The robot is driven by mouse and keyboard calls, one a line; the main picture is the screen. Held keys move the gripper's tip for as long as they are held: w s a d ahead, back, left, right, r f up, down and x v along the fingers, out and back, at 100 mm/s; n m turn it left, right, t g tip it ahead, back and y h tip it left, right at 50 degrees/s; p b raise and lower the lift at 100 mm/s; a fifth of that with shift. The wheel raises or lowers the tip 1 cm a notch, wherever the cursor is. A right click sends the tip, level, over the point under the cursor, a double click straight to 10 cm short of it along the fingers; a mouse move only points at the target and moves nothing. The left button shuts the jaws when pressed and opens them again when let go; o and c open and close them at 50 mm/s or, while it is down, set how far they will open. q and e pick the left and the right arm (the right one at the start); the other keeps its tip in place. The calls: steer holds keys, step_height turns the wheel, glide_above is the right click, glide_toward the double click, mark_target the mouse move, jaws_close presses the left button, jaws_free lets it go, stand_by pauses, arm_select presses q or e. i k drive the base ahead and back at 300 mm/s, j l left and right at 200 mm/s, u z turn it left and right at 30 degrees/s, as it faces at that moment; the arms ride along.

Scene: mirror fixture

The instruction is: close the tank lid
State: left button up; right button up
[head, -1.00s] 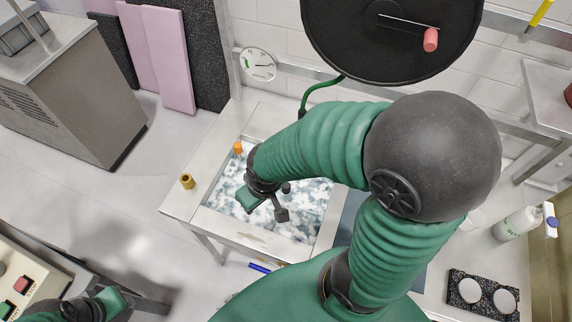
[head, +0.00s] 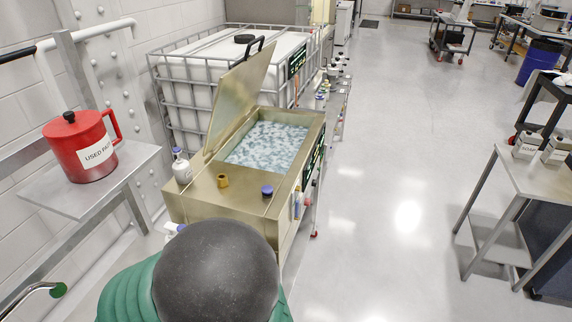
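A brass-coloured metal tank (head: 235,207) stands at the centre left, with foamy pale blue liquid (head: 268,146) in its open top. Its lid (head: 238,98) is raised, tilted up along the left side of the opening, with a black handle (head: 262,47) near its upper edge. Neither of my grippers shows.
A red canister (head: 80,148) stands on a shelf at left. A caged white container (head: 200,68) is behind. Open floor (head: 405,180) lies right.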

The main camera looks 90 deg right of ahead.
mark_target(238, 89)
steer(key=l+z, duration=0.1)
steer(key=z, duration=2.55)
